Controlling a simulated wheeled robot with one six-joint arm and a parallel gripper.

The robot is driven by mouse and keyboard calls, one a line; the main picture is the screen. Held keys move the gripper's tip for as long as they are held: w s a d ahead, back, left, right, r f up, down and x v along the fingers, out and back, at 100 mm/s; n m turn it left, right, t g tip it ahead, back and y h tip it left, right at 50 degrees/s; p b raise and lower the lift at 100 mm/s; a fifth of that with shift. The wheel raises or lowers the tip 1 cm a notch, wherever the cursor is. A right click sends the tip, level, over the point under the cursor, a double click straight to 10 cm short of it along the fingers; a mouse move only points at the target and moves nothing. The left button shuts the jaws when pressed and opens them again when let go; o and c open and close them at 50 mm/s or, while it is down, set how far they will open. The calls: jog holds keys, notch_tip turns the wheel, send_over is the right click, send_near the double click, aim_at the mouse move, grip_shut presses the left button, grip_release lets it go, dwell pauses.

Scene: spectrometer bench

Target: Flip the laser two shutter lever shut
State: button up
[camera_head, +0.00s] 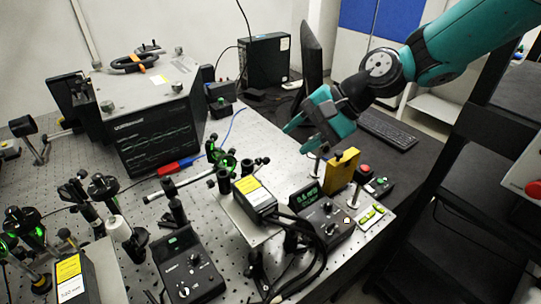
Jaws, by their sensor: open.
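My teal gripper (304,136) hangs open and empty over the right part of the optical bench, its fingers pointing down and left. It is above and left of a yellow block (341,171), apart from it. A black laser-like box with a yellow and white label (255,195) sits on a raised plate left of and below the block. Another labelled box (72,279) stands at the bottom left. I cannot tell which is laser two. No shutter lever can be made out clearly at this size.
A controller with a green display (320,216) stands in front of the yellow block. A small box with a red button (366,170) is to its right. A second controller (187,267), optic posts and a large instrument (155,120) fill the left. A monitor (311,60) and keyboard (388,130) stand behind.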

jog(key=p+x, duration=0.1)
jog(key=x, duration=0.7)
jog(key=shift+a+f, duration=0.1)
jog(key=shift+a, duration=0.05)
